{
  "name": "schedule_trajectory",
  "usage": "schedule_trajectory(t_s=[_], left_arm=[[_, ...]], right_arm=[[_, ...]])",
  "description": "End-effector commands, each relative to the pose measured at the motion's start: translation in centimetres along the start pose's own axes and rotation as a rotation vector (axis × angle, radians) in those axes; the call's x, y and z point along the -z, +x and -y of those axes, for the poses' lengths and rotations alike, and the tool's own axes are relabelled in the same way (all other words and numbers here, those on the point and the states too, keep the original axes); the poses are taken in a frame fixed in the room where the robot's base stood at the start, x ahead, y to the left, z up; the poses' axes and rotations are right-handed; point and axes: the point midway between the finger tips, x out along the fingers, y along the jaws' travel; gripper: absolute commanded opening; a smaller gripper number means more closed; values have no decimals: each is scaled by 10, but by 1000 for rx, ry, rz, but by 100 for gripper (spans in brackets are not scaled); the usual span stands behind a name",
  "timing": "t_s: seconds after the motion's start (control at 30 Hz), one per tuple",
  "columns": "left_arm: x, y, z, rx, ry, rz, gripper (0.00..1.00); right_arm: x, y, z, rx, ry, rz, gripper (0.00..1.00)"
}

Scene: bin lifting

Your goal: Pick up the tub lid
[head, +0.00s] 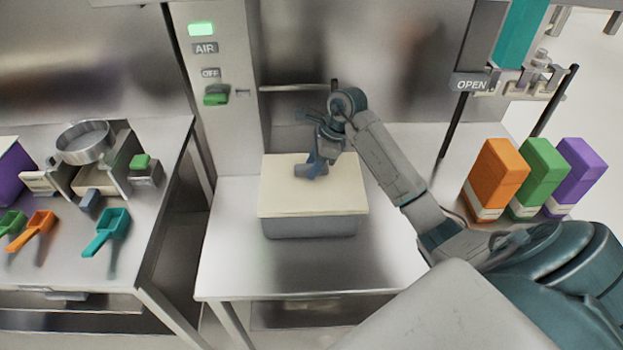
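A grey tub (310,226) stands on the middle steel table with a flat cream lid (300,198) lying on top of it. My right gripper (311,170) reaches in from the right and points down over the far middle part of the lid. Its fingertips are at or just above the lid's surface; I cannot tell whether they touch it. The fingers are small and partly overlap, so their opening is unclear. Any grip on the lid there is hidden. My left gripper is out of view.
Orange (496,172), green (537,172) and purple (577,175) cartons stand at the right. A panel with a green-lit AIR sign (203,48) rises behind the table. Scoops (108,232) and a round pan (84,141) sit on the left table. Clear steel lies before the tub.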

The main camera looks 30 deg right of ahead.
Motion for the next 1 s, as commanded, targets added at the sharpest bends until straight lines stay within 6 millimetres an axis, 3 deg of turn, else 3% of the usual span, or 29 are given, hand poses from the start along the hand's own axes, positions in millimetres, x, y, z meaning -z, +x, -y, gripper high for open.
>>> schedule_trajectory(t_s=[0.03,0.17,0.2,0.47,0.73,0.8,0.97,1.0], left_arm=[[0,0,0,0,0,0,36],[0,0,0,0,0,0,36],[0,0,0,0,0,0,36],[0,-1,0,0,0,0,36],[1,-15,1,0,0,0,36],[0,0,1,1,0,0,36],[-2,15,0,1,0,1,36],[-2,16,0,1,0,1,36]], right_arm=[[0,0,0,0,0,0,28],[0,0,0,0,0,0,2],[0,0,0,0,0,0,0],[0,-1,0,0,0,0,0],[-4,-9,0,1,-1,1,0],[-6,-12,1,5,-3,2,0],[-15,-35,1,6,-4,3,0],[-9,-37,-5,4,-2,-3,0]])
